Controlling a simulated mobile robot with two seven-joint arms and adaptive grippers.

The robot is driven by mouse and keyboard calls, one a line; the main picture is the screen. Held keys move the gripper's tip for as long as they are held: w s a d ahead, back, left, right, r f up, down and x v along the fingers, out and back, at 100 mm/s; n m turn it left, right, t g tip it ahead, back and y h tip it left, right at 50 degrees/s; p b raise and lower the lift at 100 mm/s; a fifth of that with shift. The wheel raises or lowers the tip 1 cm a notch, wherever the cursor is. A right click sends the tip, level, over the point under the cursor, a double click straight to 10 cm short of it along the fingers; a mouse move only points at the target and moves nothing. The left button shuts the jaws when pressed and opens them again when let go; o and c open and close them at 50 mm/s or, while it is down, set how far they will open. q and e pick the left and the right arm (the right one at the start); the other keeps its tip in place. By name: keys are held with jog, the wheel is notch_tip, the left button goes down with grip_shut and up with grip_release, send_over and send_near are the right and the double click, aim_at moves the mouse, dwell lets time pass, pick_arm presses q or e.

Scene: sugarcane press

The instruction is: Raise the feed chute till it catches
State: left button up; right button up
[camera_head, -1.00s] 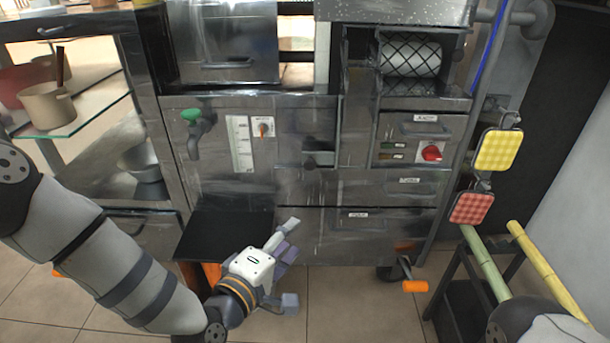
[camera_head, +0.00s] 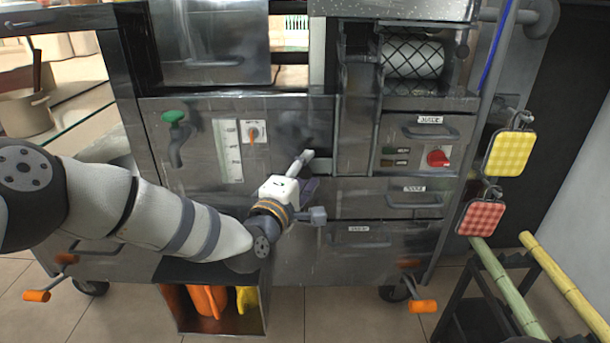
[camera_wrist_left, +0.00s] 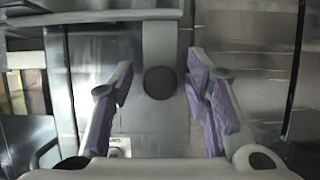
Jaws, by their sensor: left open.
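My left gripper (camera_head: 312,187) is open in front of the steel press, below and left of the roller housing. In the left wrist view its two purple-padded fingers (camera_wrist_left: 160,85) stand either side of a grey upright part with a dark round disc (camera_wrist_left: 160,82). The fingers look apart from it, with nothing gripped. I cannot tell for certain whether this grey part belongs to the feed chute. The ribbed roller (camera_head: 413,60) sits behind a mesh guard at the upper right. My right gripper is out of view.
A red switch (camera_head: 437,158) and drawers are right of my gripper. An open box with orange and yellow items (camera_head: 190,325) is below. Yellow (camera_head: 510,153) and red (camera_head: 480,218) pads hang right.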

pick_arm(q)
grip_shut()
jog(key=shift+r, duration=0.1)
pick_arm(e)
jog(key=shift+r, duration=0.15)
